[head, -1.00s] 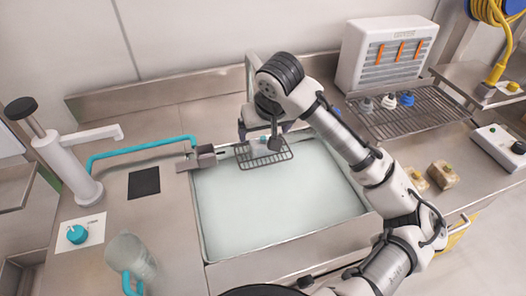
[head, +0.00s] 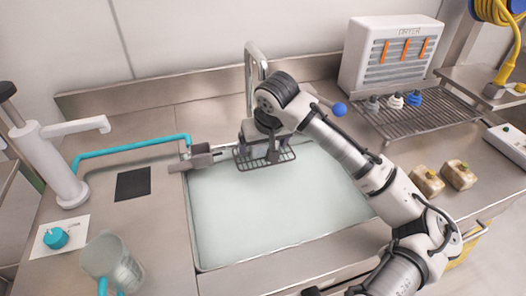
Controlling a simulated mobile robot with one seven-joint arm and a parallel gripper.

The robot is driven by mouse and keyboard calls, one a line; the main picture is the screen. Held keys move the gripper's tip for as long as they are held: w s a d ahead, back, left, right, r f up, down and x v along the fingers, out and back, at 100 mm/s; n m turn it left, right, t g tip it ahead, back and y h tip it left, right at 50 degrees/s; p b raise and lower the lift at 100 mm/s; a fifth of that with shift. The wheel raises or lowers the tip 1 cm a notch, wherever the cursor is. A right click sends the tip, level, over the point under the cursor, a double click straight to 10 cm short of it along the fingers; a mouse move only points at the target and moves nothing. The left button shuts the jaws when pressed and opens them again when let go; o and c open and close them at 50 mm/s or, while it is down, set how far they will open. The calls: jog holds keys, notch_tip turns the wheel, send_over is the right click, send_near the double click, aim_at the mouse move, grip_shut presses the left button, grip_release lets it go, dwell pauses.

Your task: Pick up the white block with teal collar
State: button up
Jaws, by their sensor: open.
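My gripper (head: 258,150) is open and low over a small dark wire basket (head: 286,154) at the back left of the sink. The white block with teal collar cannot be made out now; my gripper and wrist cover the middle of the basket. I cannot tell whether the fingers are around the block or touching it.
The sink basin (head: 270,215) is otherwise clear. A grey clamp-like fitting (head: 196,160) sits at its left rim beside a teal hose (head: 130,145). A tall tap (head: 252,70) rises behind. A drying rack (head: 440,122) with several small caps and two sponges (head: 428,182) lie right.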

jog(key=shift+r, duration=0.1)
jog(key=c, duration=1.2)
